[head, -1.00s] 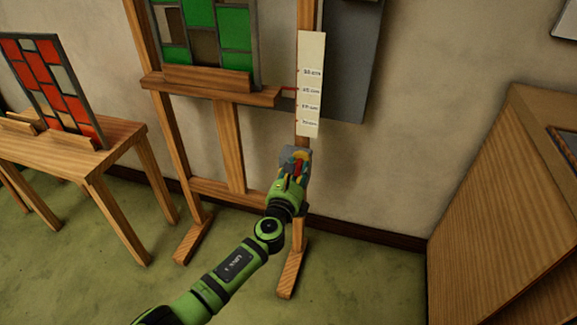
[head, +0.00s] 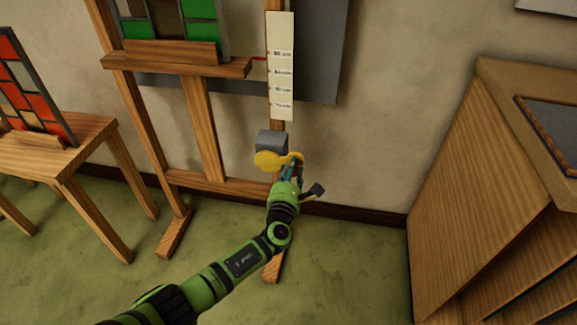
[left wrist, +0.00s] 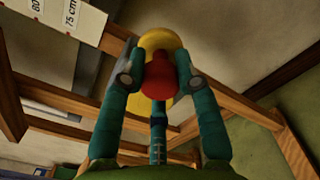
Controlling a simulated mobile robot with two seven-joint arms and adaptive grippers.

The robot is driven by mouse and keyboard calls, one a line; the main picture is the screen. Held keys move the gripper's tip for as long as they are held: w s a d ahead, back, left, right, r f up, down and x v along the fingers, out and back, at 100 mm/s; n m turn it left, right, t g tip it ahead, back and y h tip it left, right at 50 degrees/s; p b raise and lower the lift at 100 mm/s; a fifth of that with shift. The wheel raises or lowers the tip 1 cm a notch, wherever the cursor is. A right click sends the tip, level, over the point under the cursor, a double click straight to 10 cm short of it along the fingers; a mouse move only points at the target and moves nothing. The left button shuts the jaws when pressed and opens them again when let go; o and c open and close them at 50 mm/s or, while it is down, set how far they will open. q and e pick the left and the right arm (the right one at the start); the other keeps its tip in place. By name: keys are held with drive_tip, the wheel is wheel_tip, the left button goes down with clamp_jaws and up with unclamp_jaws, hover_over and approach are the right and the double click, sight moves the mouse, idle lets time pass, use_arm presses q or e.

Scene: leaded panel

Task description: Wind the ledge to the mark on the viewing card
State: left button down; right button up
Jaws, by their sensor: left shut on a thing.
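The wooden ledge (head: 175,65) crosses the easel and bears a green leaded panel (head: 165,22). Its red pointer (head: 258,58) meets the white scale (head: 280,35) just below the topmost printed label, which looks like 90 cm. The wrist view shows the scale's 75 cm label (left wrist: 72,14). A grey box (head: 271,141) with a yellow crank (head: 268,160) sits on the right leg below the scale. My left gripper (head: 292,172) is shut on the crank's red knob (left wrist: 157,75). I cannot make out the viewing card. My right gripper is not in view.
A wooden table (head: 85,145) with a red leaded panel (head: 25,90) stands at left. A large wooden cabinet (head: 475,170) stands at right. A grey board (head: 325,50) is behind the easel. Green floor is open between easel and cabinet.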

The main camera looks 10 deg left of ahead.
use_arm(q)
drive_tip(key=shift+s+d+f+m, duration=0.1)
drive_tip(key=shift+d+f+m, duration=0.45)
drive_tip(key=shift+f+m, duration=0.4)
drive_tip(key=shift+m, duration=0.15)
drive_tip(key=shift+f+m, duration=0.3)
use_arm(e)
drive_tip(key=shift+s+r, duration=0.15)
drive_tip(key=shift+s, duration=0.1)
use_arm(q)
drive_tip(key=shift+f, duration=0.1)
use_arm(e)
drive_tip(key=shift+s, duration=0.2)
use_arm(q)
drive_tip(key=c, duration=0.9)
unclamp_jaws()
drive_tip(key=shift+a, duration=0.15)
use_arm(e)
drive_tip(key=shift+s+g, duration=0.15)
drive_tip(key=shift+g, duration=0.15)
